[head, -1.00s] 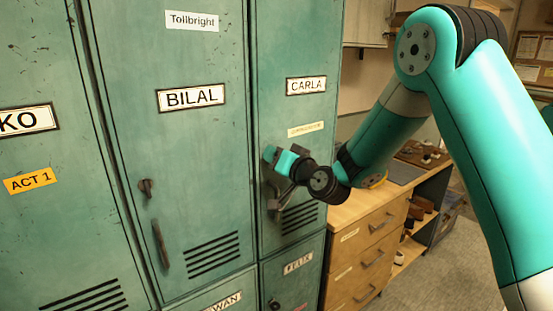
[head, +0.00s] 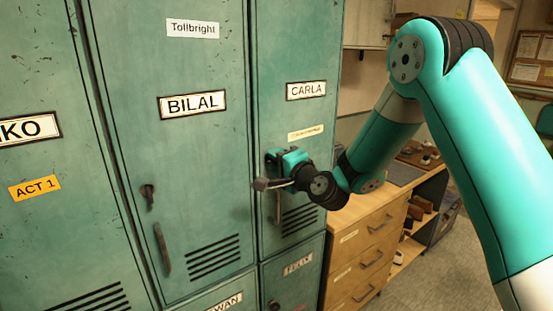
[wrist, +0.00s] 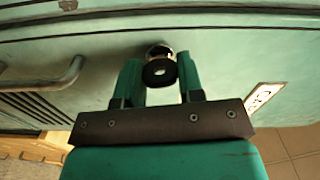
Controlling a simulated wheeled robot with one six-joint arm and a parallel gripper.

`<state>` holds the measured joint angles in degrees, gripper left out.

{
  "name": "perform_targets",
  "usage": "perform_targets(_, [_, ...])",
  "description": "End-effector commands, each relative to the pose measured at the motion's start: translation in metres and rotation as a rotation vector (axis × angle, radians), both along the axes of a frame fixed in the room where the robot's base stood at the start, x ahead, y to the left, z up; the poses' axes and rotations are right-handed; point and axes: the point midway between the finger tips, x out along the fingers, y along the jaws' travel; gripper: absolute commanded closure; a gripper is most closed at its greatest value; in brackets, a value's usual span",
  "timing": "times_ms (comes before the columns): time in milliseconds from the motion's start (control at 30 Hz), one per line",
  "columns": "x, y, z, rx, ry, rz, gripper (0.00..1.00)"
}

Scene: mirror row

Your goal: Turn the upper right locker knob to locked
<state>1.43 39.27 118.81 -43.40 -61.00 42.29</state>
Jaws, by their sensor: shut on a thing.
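The upper right locker (head: 293,50), labelled CARLA, is a green metal door in the head view. Its knob (wrist: 160,66) shows in the wrist view as a round dark cap with a pale centre on a shiny collar. My gripper (wrist: 160,72) has one finger on each side of the knob and is shut on it. In the head view my gripper (head: 273,160) is at the door, below the small yellowish label, and hides the knob. I cannot tell which way the knob points.
The locker's bar handle (head: 277,207) is just below my gripper; it also shows at left in the wrist view (wrist: 50,78). The BILAL locker (head: 195,60) stands to the left. A wooden drawer unit (head: 365,235) stands to the right.

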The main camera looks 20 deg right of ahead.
Motion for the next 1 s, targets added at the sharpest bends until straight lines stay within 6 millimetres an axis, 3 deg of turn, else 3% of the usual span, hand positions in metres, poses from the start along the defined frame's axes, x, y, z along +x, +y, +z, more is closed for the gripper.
perform_targets(333, [0.0007,-0.0015,0.0014,0.129,0.038,-0.004,0.89])
perform_targets(867, [0.0006,-0.0016,0.0008,0.151,0.046,-0.004,0.89])
perform_targets(900, [0.0006,-0.0015,0.0008,0.15,0.045,-0.004,0.6])
perform_targets(1000, [0.0005,-0.0012,0.0007,0.15,0.046,-0.003,0.39])
